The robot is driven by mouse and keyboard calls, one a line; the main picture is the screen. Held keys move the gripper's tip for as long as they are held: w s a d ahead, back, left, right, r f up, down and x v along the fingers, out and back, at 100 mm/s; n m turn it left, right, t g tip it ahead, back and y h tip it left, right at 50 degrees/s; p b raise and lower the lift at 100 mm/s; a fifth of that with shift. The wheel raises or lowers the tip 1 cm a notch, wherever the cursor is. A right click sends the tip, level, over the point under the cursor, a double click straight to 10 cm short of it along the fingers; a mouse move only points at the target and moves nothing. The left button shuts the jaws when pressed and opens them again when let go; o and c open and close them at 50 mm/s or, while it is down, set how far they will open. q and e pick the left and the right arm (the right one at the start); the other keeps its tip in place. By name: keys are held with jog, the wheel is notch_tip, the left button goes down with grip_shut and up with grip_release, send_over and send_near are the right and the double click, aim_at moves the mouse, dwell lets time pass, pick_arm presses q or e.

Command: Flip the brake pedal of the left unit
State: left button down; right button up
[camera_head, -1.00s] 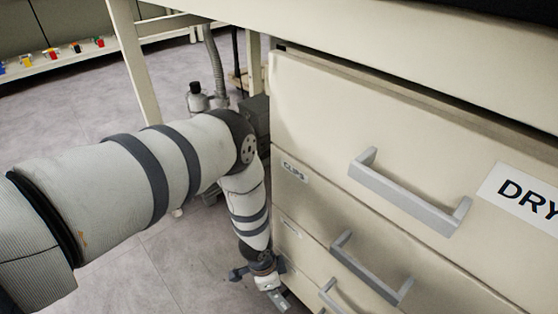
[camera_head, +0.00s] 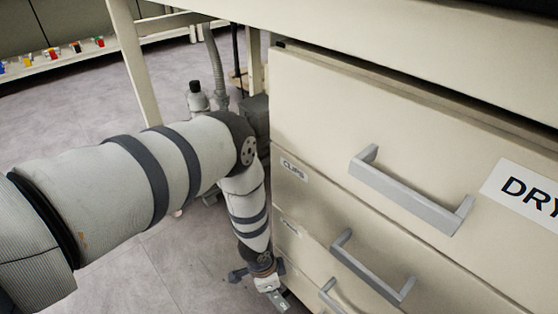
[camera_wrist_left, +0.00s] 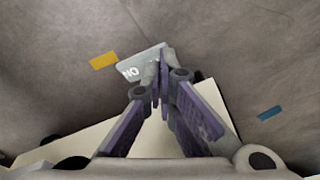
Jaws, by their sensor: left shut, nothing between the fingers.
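A grey pedal plate (camera_wrist_left: 136,66) with white upside-down lettering shows in the left wrist view, just beyond the fingertips. My left gripper (camera_wrist_left: 161,90) is shut and empty, with its fingertips overlapping the plate's right part in the picture. I cannot tell whether they touch it. In the head view my left gripper (camera_head: 277,296) is low beside the drawer cabinet, near the floor, and small. I cannot make out the pedal there. My right gripper is not in view.
A cream drawer cabinet (camera_head: 310,95) with grey handles stands right of my left arm. A table leg (camera_head: 133,62) and a grey hose (camera_head: 215,62) are behind the arm. Open floor (camera_head: 62,115) lies to the left. A yellow strip (camera_wrist_left: 103,61) and blue strip (camera_wrist_left: 269,113) flank the plate.

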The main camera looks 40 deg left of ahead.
pick_arm(q)
jog(key=shift+f+b, duration=0.55)
jog(key=shift+f, duration=0.15)
notch_tip(320, 180, up, 7)
jog(key=p, duration=0.5)
jog(key=shift+r, duration=0.15)
dwell(0.4)
